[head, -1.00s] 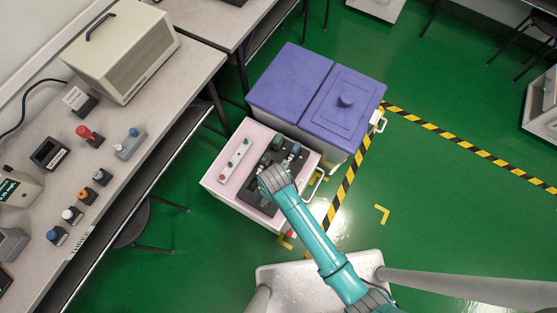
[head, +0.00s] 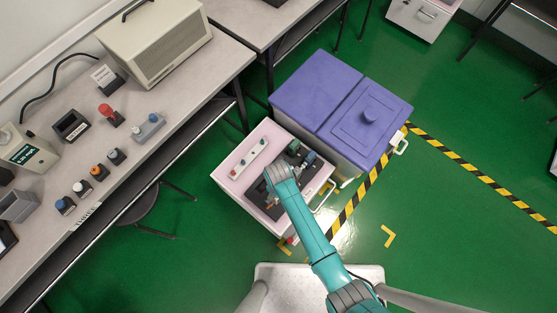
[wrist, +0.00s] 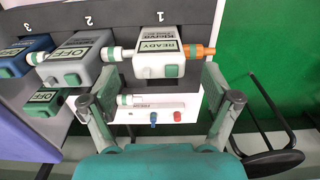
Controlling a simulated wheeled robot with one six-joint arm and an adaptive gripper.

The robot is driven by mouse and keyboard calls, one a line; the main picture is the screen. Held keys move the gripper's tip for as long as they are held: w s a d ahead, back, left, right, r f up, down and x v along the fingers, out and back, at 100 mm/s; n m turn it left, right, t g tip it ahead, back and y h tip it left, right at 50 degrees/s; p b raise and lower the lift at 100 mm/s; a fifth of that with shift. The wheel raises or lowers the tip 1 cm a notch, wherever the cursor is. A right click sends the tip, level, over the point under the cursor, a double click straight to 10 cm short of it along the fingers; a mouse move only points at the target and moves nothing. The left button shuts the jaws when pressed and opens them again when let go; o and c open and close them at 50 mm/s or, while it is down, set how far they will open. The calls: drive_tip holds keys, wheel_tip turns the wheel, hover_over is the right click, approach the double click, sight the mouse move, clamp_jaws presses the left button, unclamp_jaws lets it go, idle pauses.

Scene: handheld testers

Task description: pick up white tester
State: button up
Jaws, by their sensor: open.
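The white tester (wrist: 157,62) sits in slot 1 of the dark rack (wrist: 120,17) in the wrist view. It has a READY label, a green patch and an orange tip at its right end. My gripper (wrist: 162,92) is open, with its fingers apart and below the tester in the picture; nothing is between them at the tester. In the head view my gripper (head: 279,178) is over the rack on the pink-topped cart (head: 228,172). The white tester cannot be made out there; my arm covers part of the rack.
A grey tester (wrist: 75,68) in slot 2, a blue tester (wrist: 25,55) in slot 3 and a green tester (wrist: 42,104) are nearby. A white button panel (head: 249,158) lies beside the rack. Purple-lidded bins (head: 305,90) adjoin the cart; a stool (head: 150,212) stands left.

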drive_tip(key=shift+f, duration=1.45)
clamp_jaws()
